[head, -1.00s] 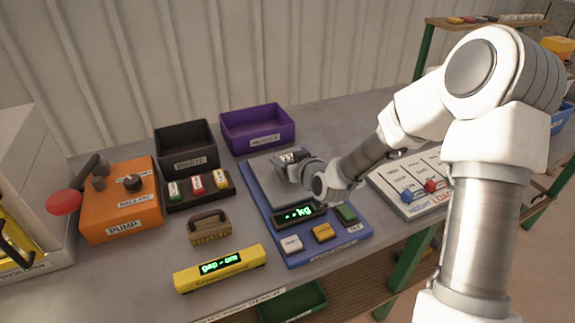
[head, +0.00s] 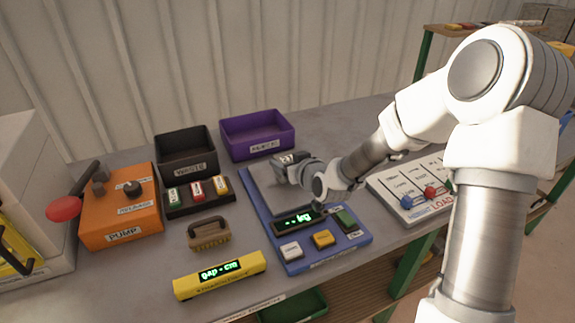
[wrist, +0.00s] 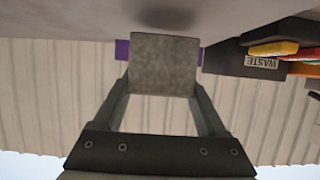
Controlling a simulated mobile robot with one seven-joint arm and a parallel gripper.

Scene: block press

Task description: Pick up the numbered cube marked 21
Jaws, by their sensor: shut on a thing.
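In the wrist view a plain grey cube (wrist: 164,64) sits between the two fingers of my gripper (wrist: 163,88). My gripper is shut on it. No number shows on the face turned to the wrist camera, so I cannot tell its marking. In the head view my gripper (head: 287,161) is over the plate (head: 268,192) of the blue scale, and the cube is mostly hidden by the gripper and wrist. A dark shadow shows on the pale surface beside the cube in the wrist view.
A black waste bin (head: 188,139) and a purple bin (head: 257,124) stand behind the scale. A load panel (head: 410,213) stands right.

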